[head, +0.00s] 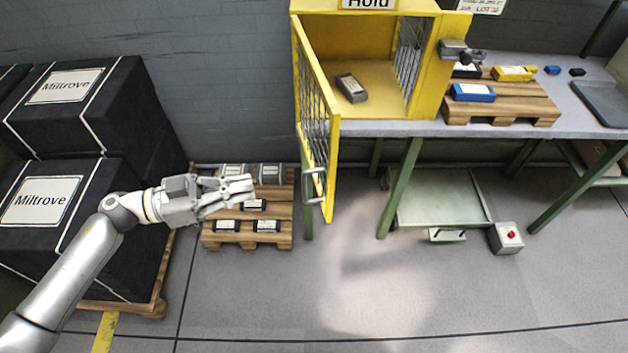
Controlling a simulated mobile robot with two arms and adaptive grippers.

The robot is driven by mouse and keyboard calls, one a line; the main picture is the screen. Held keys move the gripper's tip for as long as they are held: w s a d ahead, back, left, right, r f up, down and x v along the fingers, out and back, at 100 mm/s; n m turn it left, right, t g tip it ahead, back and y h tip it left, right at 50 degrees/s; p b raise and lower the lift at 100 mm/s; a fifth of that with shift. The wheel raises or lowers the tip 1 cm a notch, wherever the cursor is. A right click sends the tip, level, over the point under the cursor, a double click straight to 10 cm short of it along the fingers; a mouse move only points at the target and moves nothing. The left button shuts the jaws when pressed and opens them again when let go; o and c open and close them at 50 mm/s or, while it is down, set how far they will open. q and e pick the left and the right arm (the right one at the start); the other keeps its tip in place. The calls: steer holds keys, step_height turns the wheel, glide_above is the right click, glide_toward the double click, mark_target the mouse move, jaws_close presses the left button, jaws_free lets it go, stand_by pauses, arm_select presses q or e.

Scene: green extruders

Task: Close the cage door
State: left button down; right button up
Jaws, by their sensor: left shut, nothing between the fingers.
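The yellow cage (378,12) stands on the bench, with a grey and black block (351,88) lying inside it. Its yellow-framed mesh door (318,120) is swung open toward me on the left side. A grey handle (314,186) sits low on the door's free edge. A grey latch piece (458,50) is on the cage's right post. My left gripper (250,188) is shut and empty, to the left of the door handle and apart from it, above a low pallet. My right gripper is not in view.
The low pallet (220,240) with several dark blocks is under my left gripper. Stacked black Miltrove boxes (40,199) stand left. On the bench (400,128), a small pallet (500,109) holds blue and yellow blocks. A red-button box (508,238) is on the floor; the front floor is clear.

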mark_target(328, 172)
arm_select(q)
steer(key=p+x, duration=0.3)
steer(key=x, duration=0.9)
steer(key=shift+d+r+p, duration=0.15)
steer(key=shift+d+p, duration=0.1)
steer(key=shift+p, duration=0.05)
steer(key=shift+x, duration=0.8)
